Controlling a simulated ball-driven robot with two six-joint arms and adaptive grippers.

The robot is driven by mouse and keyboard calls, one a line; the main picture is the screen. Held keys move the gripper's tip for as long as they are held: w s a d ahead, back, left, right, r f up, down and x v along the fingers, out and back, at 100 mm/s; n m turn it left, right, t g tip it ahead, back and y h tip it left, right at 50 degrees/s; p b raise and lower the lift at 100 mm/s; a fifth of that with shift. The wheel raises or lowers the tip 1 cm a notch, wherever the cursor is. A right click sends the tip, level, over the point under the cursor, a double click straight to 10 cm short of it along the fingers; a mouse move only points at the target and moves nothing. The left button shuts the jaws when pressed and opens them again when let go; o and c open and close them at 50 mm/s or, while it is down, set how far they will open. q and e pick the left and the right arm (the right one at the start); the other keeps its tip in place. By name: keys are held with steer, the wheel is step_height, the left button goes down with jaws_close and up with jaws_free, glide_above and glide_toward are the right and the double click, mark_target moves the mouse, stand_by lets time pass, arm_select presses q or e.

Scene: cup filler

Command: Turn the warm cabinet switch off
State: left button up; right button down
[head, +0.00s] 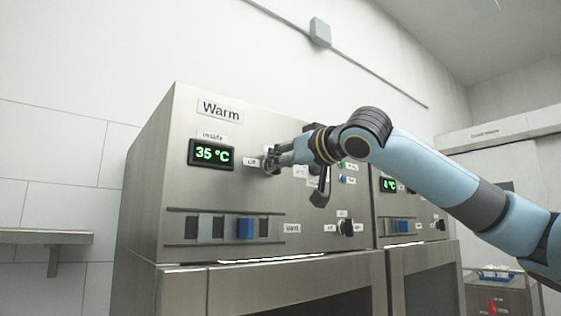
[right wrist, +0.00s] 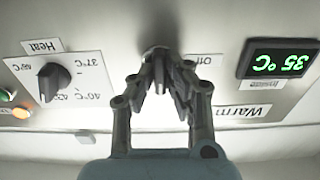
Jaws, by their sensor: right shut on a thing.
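The steel warm cabinet (head: 152,190) carries a "Warm" label (head: 220,109) and a green display (head: 211,154) reading 35 °C. The warm cabinet switch (right wrist: 156,52) is a dark knob on the panel, mostly hidden by my fingers. A small "Off" label (head: 251,161) is to its left in the head view; in the upside-down right wrist view this label (right wrist: 205,60) is to its right. My right gripper (head: 274,158) is shut on the switch; its fingers (right wrist: 162,77) also show in the right wrist view. The knob's exact angle is hidden. My left gripper is not in view.
A heat dial (right wrist: 54,82) is beside the switch. Below are a blue vent slider (head: 245,228) and another black knob (head: 346,227). A second cabinet with a green display (head: 389,184) stands to the right, partly behind my right arm. A shelf (head: 45,237) is at left.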

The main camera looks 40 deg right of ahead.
steer(key=shift+n, duration=0.3)
steer(key=shift+a+f+n+p, duration=0.15)
steer(key=shift+n+p, duration=1)
steer(key=shift+n, duration=3.15)
steer(key=shift+a+f+n+p, duration=0.1)
steer(key=shift+n+p, duration=1.05)
steer(key=shift+n, duration=3.15)
steer(key=c, duration=1.4)
jaws_free()
steer(key=shift+o, duration=0.2)
steer(key=shift+r, duration=0.1)
